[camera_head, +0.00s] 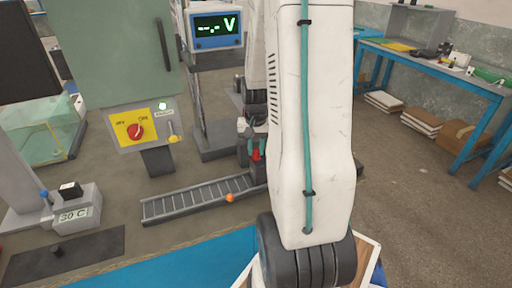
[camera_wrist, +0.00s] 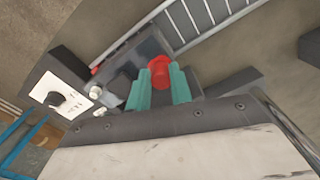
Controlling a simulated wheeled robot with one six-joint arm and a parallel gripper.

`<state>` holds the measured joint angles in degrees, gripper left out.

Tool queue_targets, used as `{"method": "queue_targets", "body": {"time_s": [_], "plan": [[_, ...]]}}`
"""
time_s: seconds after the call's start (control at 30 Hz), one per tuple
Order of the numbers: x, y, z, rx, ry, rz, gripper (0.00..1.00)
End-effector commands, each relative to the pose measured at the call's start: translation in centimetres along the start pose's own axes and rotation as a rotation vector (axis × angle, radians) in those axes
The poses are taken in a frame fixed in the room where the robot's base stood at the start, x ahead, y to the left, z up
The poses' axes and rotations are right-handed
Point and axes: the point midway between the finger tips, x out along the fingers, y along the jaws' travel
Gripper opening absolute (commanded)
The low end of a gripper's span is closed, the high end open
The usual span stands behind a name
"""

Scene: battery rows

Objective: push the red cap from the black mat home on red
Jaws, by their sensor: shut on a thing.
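My gripper (camera_wrist: 157,90) has two teal fingers, shut on a red cap (camera_wrist: 160,70) in the wrist view. The cap sticks out just past the fingertips, over or against a dark grey block (camera_wrist: 148,48). I cannot tell whether the cap touches the block, and what lies under it is hidden. In the head view the red cap (camera_head: 256,155) shows small between the teal fingers, left of my white arm. A dark mat (camera_head: 95,245) lies at the lower left, with a small black knob-like piece (camera_head: 57,251) on it.
A ladder-like grey rack (camera_head: 195,198) with an orange ball (camera_head: 230,198) lies on the near side. A green cabinet (camera_head: 120,60) with a red rotary switch (camera_head: 135,131) and a meter display (camera_head: 217,27) stand behind. A white panel with a black knob (camera_wrist: 56,99) is beside the block.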

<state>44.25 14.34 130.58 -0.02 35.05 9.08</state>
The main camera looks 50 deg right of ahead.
Motion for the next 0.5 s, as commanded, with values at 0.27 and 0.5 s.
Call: {"method": "queue_targets", "body": {"time_s": [0.27,0.5], "plan": [[0.27,0.0,0.02,0.0,0.0,0.0,0.0],[0.28,0.01,0.03,0.0,-0.001,0.0,0.35]]}}
